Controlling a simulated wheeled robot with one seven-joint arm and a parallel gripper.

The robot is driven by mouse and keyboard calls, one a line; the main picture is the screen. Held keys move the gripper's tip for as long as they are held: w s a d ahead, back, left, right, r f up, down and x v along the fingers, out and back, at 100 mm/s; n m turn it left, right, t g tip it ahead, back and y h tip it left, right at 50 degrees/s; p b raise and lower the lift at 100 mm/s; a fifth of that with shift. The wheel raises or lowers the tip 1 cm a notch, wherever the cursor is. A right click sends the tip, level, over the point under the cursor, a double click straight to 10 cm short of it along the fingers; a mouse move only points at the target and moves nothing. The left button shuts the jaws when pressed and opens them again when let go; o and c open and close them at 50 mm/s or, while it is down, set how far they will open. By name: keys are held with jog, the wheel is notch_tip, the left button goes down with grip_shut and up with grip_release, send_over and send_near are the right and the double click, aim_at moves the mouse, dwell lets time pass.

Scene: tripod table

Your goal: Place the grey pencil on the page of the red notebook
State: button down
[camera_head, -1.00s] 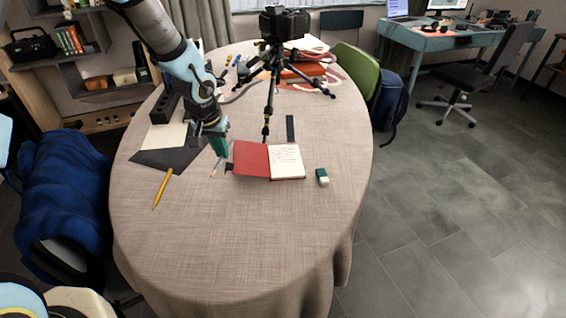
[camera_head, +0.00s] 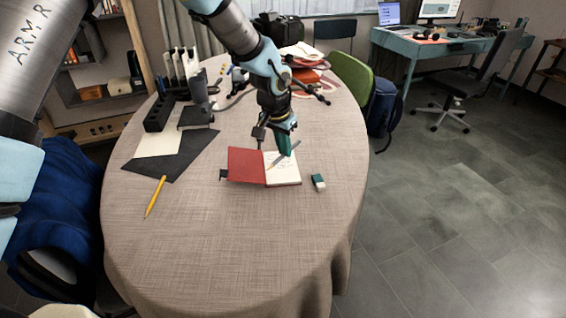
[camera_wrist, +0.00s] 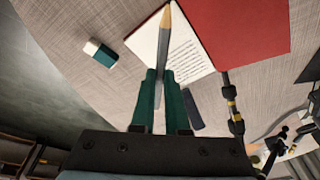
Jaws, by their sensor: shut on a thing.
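The red notebook (camera_head: 246,165) lies open on the table, red cover at left and white page (camera_head: 286,174) with handwriting at right. My gripper (camera_head: 285,148) is over the far part of the white page, shut on the grey pencil (camera_head: 275,161). In the wrist view the green fingers (camera_wrist: 160,95) clasp the grey pencil (camera_wrist: 165,45), and its bare wood tip points away from them over the page (camera_wrist: 180,54). I cannot tell whether the pencil touches the page. The red cover also shows in the wrist view (camera_wrist: 240,28).
A green and white eraser (camera_head: 318,182) lies right of the notebook. A yellow pencil (camera_head: 155,197) lies at left near a black sheet (camera_head: 172,160). A tripod stands behind, partly hidden by my arm. The table's front (camera_head: 230,240) is clear.

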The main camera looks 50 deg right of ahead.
aim_at(283, 158)
jog(key=shift+f+p, duration=0.6)
jog(key=shift+f, duration=2.25)
jog(key=shift+f, duration=0.2)
jog(key=c, duration=0.9)
grip_release()
jog(key=shift+r, duration=0.1)
jog(key=b+v, duration=0.2)
jog(key=v, duration=1)
jog(key=shift+r, duration=0.15)
